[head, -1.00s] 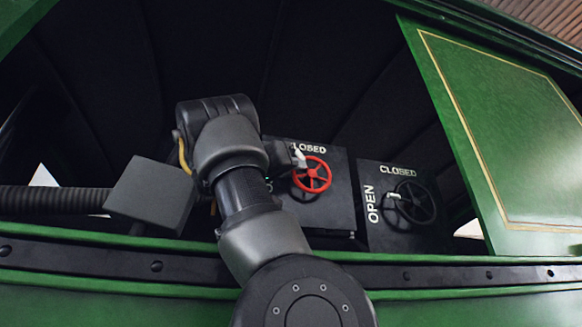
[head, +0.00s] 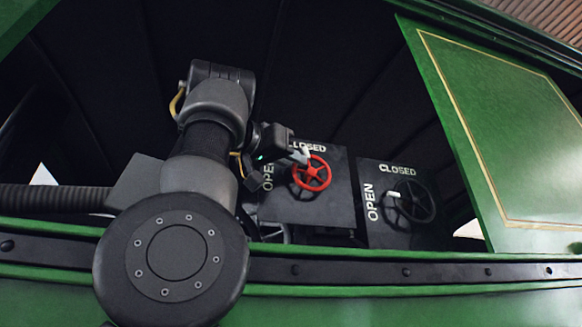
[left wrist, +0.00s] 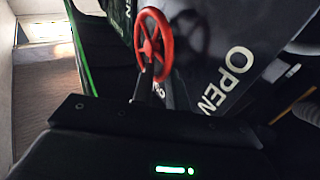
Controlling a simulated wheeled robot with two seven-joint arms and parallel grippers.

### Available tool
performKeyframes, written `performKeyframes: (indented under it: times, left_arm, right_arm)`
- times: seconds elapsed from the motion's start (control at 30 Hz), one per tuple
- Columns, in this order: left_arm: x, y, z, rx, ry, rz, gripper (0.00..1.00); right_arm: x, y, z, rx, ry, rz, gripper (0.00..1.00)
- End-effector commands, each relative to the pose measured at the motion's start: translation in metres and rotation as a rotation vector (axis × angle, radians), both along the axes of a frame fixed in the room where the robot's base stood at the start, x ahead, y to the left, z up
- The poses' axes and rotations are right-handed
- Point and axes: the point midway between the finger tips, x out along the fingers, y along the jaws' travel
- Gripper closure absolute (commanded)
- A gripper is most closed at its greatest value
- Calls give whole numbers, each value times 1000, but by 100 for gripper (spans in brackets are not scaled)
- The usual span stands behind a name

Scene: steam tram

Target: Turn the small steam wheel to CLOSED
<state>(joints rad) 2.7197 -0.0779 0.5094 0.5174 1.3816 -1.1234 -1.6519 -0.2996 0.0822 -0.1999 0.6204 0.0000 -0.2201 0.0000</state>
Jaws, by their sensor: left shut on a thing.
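The small red wheel (head: 312,172) sits on a dark panel (head: 338,205) with white CLOSED lettering above it and OPEN to its left. In the left wrist view, the red wheel (left wrist: 150,48) shows at the top, with OPEN lettering to its right. My left gripper (head: 301,154) is at the wheel's upper left rim, shut on it. A pale piece shows at the fingertips; I cannot tell whether it is finger or wheel marker. The fingers partly hide the C of CLOSED. My right gripper is not in view.
A larger black wheel (head: 414,201) with a white marker at its left is on another panel to the right, also lettered OPEN and CLOSED. The green tram side (head: 420,305) runs below the opening. A green panel (head: 490,130) bounds the right.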

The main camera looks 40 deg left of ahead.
Motion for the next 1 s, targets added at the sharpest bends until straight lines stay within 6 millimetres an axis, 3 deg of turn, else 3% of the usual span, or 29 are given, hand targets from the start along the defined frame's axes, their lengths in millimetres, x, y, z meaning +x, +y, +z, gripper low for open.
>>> performKeyframes:
  times: [0.4, 1.0]
  left_arm:
    - [4, -2, 13, 125, 182, 2, 100]
    - [5, -3, 13, 153, 217, 3, 100]
  right_arm:
    - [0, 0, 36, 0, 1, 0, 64]
    - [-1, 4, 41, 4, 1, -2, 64]
